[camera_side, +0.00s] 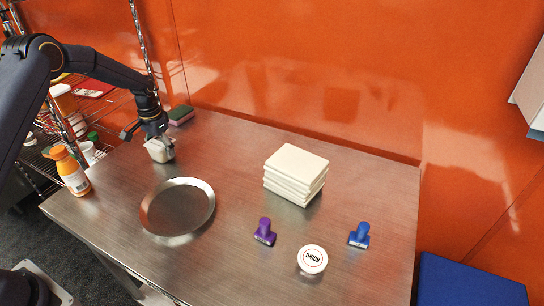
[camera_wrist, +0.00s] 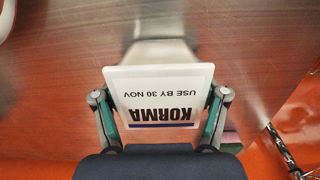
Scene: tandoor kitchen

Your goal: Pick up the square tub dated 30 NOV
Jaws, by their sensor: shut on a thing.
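A square tub (camera_wrist: 160,100) with a white lid marked KORMA and USE BY 30 NOV fills the middle of the wrist view, its print upside down. My gripper (camera_wrist: 162,108) is shut on it, with one finger on each side of the tub. In the side view the pale tub (camera_side: 160,150) sits under my gripper (camera_side: 157,137) at the back left of the steel table. I cannot tell whether its base touches the table.
A round steel plate (camera_side: 178,207) lies in front. An orange bottle (camera_side: 71,172) stands at the left edge and a green sponge (camera_side: 181,115) at the back. White stacked slabs (camera_side: 295,174), a purple stamp (camera_side: 265,232), a blue stamp (camera_side: 360,236) and a round ONION tub (camera_side: 312,260) are to the right.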

